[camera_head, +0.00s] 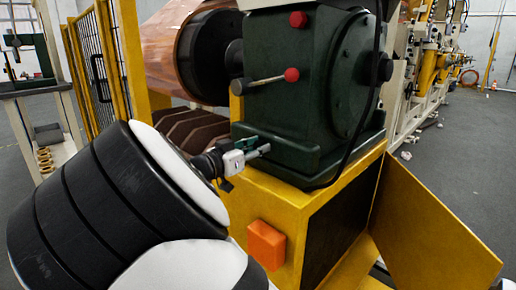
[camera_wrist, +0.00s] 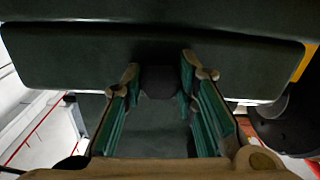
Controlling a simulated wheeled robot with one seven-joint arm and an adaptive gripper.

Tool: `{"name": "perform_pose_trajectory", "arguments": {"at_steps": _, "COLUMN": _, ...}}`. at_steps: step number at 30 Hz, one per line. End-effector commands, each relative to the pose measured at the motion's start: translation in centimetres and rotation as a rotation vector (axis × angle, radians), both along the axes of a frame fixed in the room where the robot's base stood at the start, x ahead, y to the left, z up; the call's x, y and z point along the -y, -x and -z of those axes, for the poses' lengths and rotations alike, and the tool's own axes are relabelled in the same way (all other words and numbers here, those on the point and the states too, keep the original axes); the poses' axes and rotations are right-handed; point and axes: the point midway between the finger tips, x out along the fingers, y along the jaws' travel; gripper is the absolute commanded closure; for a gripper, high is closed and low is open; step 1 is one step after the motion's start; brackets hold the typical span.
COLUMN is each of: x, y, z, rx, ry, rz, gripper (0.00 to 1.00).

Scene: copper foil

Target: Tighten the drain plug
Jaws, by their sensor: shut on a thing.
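The drain plug (camera_wrist: 160,83) is a dark, blocky stub between my fingertips in the wrist view, at the lower edge of the dark green gearbox housing. My gripper (camera_wrist: 159,76) has its green-padded fingers on either side of the plug and is shut on it. In the head view my gripper (camera_head: 256,148) reaches the low front corner of the green gearbox (camera_head: 335,85). The plug cannot be made out there, and how far it is screwed in cannot be told.
The gearbox stands on a yellow base (camera_head: 260,205) with an orange box (camera_head: 267,244) on its front. A copper foil roll (camera_head: 175,55) is behind. A yellow panel (camera_head: 430,225) juts out right.

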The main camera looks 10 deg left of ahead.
Motion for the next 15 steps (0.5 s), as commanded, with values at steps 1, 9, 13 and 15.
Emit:
{"name": "perform_pose_trajectory", "arguments": {"at_steps": 1, "x": -0.14, "y": 0.06, "z": 0.12, "rx": 0.024, "ry": -0.033, "rz": -0.002, "gripper": 1.0}}
{"name": "perform_pose_trajectory", "arguments": {"at_steps": 9, "x": -0.14, "y": 0.09, "z": 0.11, "rx": 0.176, "ry": -0.227, "rz": -0.003, "gripper": 1.0}}
{"name": "perform_pose_trajectory", "arguments": {"at_steps": 13, "x": -0.09, "y": 0.09, "z": 0.07, "rx": 0.238, "ry": -0.305, "rz": -0.002, "gripper": 1.0}}
{"name": "perform_pose_trajectory", "arguments": {"at_steps": 15, "x": -0.09, "y": 0.07, "z": 0.1, "rx": 0.265, "ry": -0.342, "rz": -0.002, "gripper": 1.0}}
